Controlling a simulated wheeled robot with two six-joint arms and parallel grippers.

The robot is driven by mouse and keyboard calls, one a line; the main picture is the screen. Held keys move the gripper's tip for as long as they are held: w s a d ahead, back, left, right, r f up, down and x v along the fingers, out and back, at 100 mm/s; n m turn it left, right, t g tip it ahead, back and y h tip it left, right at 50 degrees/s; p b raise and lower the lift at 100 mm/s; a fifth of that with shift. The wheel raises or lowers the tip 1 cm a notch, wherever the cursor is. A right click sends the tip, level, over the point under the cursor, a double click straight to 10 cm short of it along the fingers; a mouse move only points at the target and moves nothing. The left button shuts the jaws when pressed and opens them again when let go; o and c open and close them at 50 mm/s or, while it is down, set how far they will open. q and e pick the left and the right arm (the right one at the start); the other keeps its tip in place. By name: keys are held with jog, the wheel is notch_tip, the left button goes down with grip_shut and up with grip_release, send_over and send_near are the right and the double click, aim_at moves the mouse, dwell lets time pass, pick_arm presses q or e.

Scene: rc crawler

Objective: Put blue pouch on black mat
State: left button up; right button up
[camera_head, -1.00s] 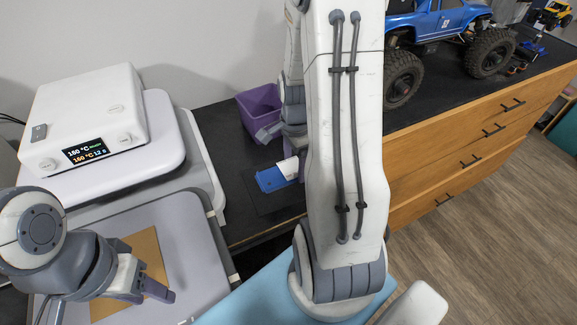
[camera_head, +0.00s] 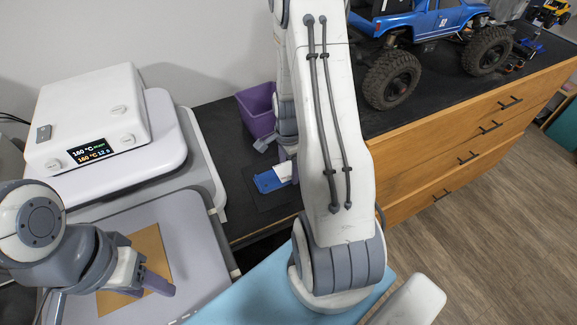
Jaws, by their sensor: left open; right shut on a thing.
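The blue pouch (camera_head: 267,182) lies flat on or just above the black mat (camera_head: 263,203), left of my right arm. A white part shows at its right end. My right gripper (camera_head: 287,168) is shut on the pouch at that end. Its fingertips are partly hidden by my arm, which also hides the right side of the mat. My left gripper (camera_head: 150,286) is open and empty, above the tan sheet at the lower left.
A purple bin (camera_head: 257,110) stands behind the mat on the dark bench. A white heating device (camera_head: 88,120) with a display stands at left. A grey platen (camera_head: 190,240) bears the tan sheet (camera_head: 150,247). A blue crawler truck (camera_head: 432,20) stands at right.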

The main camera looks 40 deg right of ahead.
aim_at(289, 170)
jog(key=o, duration=1.1)
jog(key=shift+f, duration=0.15)
jog(key=shift+o, duration=0.2)
jog(key=shift+r, duration=0.25)
jog(key=shift+w+r, duration=0.1)
jog(key=shift+r, duration=0.15)
notch_tip(289, 170, up, 12)
jog(key=f+b, duration=0.1)
jog(key=b, duration=0.1)
jog(key=s+a+r+n, duration=0.25)
jog(key=a+n, duration=0.45)
jog(key=a, duration=0.4)
jog(key=s+a+r+n, duration=0.1)
jog(key=a+r+n, duration=0.2)
jog(key=a+n, duration=0.6)
jog(key=s+a+n+y, duration=0.1)
jog(key=s+a+n, duration=1)
jog(key=s+n, duration=0.1)
jog(key=shift+s+r, duration=0.4)
jog(key=shift+s, duration=0.1)
